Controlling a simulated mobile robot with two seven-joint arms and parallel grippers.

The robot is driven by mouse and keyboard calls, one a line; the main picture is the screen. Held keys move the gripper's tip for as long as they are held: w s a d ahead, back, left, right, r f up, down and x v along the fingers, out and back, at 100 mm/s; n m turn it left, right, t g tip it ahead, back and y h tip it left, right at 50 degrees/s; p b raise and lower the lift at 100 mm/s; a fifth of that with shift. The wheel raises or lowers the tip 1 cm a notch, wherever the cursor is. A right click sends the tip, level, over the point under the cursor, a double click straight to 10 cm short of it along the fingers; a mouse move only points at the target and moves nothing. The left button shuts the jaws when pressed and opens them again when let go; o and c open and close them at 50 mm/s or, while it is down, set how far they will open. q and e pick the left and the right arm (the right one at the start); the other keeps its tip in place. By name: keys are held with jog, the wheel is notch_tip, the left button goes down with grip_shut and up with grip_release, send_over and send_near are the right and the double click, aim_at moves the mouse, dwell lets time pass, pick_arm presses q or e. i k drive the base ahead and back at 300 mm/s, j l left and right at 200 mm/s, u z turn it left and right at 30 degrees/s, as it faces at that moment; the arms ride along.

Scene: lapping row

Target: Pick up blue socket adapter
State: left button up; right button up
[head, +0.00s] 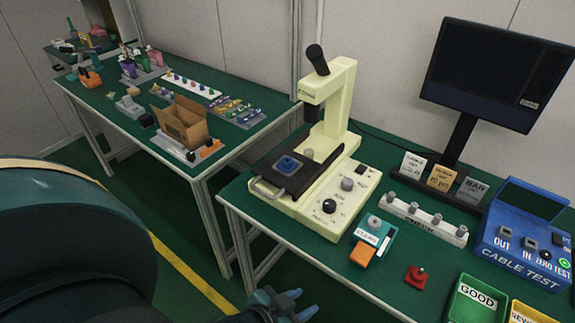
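A blue square piece with a round centre, which looks like the blue socket adapter (288,165), sits on the black stage plate (268,179) of the cream microscope-like inspection stand (330,185). My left gripper (304,302) shows at the bottom edge, low in front of the green table. Its two blue fingertips are apart with nothing seen between them. It is well below and apart from the blue piece. My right gripper is not in view.
The table (236,196) also holds a CLEAN box (379,233), a red knob block (416,277), a white connector rail (427,221), a GOOD tray (480,299), the blue CABLE TEST box (525,245) and a monitor (497,72). A second table with an open carton (181,121) stands left.

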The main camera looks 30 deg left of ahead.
aim_at(286, 164)
jog(key=j+z, duration=0.2)
jog(key=z, duration=0.9)
jog(key=k+j+z, duration=0.2)
jog(key=j+z, duration=0.25)
jog(key=k+j+z, duration=0.25)
jog(key=j+z, duration=0.15)
jog(key=k+j+z, duration=0.4)
jog(key=k+j, duration=0.25)
jog(key=k, duration=0.15)
